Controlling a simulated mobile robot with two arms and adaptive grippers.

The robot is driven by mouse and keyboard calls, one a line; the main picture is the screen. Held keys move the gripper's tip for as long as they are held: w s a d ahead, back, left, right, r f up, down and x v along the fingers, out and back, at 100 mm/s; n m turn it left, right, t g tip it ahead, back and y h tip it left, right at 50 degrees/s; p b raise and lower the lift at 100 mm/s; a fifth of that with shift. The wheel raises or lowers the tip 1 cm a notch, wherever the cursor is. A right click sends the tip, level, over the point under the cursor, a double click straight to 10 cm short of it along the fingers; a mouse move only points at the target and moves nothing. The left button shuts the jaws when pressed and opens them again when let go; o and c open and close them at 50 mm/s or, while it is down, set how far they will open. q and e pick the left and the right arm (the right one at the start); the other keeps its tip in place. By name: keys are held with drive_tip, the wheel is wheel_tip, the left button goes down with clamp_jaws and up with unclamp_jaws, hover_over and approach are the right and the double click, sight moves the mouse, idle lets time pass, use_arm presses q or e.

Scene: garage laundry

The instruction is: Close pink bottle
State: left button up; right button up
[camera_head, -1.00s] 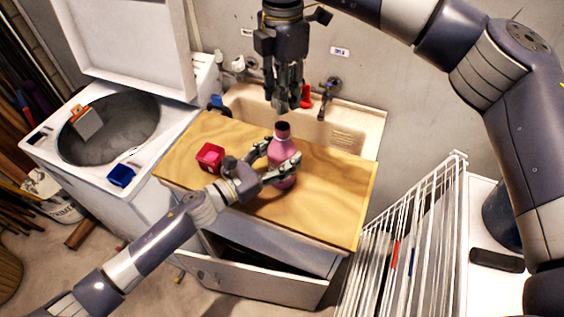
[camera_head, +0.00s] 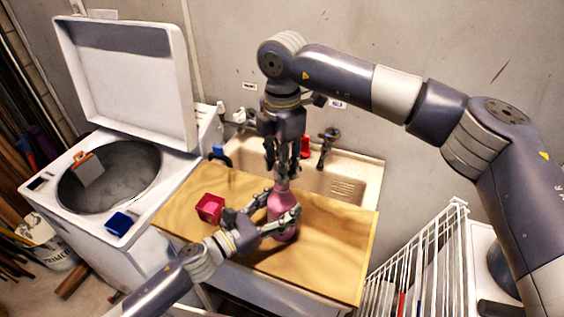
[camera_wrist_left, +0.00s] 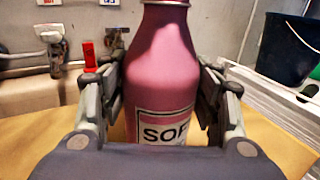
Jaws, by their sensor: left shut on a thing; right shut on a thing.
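The pink bottle (camera_head: 282,205) stands upright on the wooden board (camera_head: 330,240). My left gripper (camera_head: 281,222) is shut around its body from the side. In the left wrist view the bottle (camera_wrist_left: 160,70) sits between both fingers, its label partly showing and its neck cut off by the top edge. My right gripper (camera_head: 281,176) points straight down over the bottle's mouth, fingers at the neck. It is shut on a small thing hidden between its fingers. I cannot tell whether that thing touches the bottle's rim.
A red cube (camera_head: 210,208) lies on the board left of the bottle. The sink (camera_head: 345,185) with taps is behind. A washer with a raised lid (camera_head: 125,80) stands left, a blue box (camera_head: 121,224) on its corner. A white wire rack (camera_head: 425,260) stands right.

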drive_tip(key=shift+f, duration=0.85)
drive_tip(key=shift+f, duration=0.55)
drive_tip(key=m, duration=0.5)
drive_tip(key=shift+m, duration=0.3)
drive_tip(key=m, duration=0.4)
drive_tip(key=o, duration=0.7)
